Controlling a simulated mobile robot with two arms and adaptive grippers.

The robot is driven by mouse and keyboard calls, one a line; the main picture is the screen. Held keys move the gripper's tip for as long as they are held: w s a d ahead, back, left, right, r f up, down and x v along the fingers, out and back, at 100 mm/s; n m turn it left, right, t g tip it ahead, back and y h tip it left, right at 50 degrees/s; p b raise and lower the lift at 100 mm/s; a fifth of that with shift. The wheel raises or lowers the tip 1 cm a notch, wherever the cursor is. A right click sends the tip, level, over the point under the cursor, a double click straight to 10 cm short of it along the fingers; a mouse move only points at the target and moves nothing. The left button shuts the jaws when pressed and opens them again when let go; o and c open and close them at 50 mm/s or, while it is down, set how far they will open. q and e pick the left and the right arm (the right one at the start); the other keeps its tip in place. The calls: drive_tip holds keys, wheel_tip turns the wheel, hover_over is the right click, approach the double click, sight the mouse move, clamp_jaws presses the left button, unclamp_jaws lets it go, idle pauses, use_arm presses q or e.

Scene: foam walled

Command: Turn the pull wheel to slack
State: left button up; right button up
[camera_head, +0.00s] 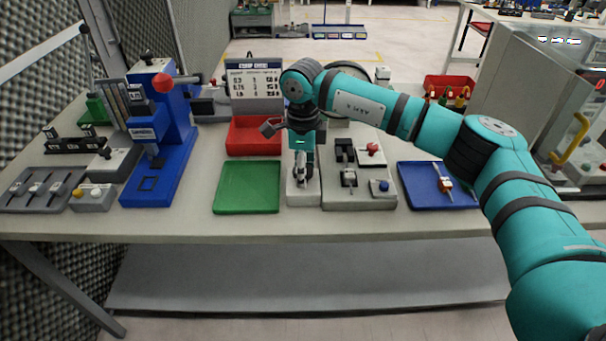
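My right gripper (302,180) points down over a narrow light grey block (304,198) at the table's front middle. Its fingers are small and partly merge with what is below, so I cannot tell whether they are open, shut or touching anything. Beside it on the right is a grey fixture (357,202) with black clamp parts (347,177), a red knob (372,149) and a blue button (380,187). I cannot clearly make out the pull wheel; the gripper may hide it. A pale round disc (383,74) shows behind my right arm. My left gripper is not in view.
A green tray (247,188) lies left of the block, with a red bin (254,136) and a sign (254,84) behind. A blue tray (424,190) holds a small tool. A blue press (165,125) stands left. A red bin (450,82) is back right.

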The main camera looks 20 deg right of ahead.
drive_tip(key=shift+n, duration=0.7)
drive_tip(key=shift+r+b, duration=0.1)
drive_tip(key=shift+b, duration=0.2)
drive_tip(key=o, duration=1.2)
wheel_tip(320, 180, up, 12)
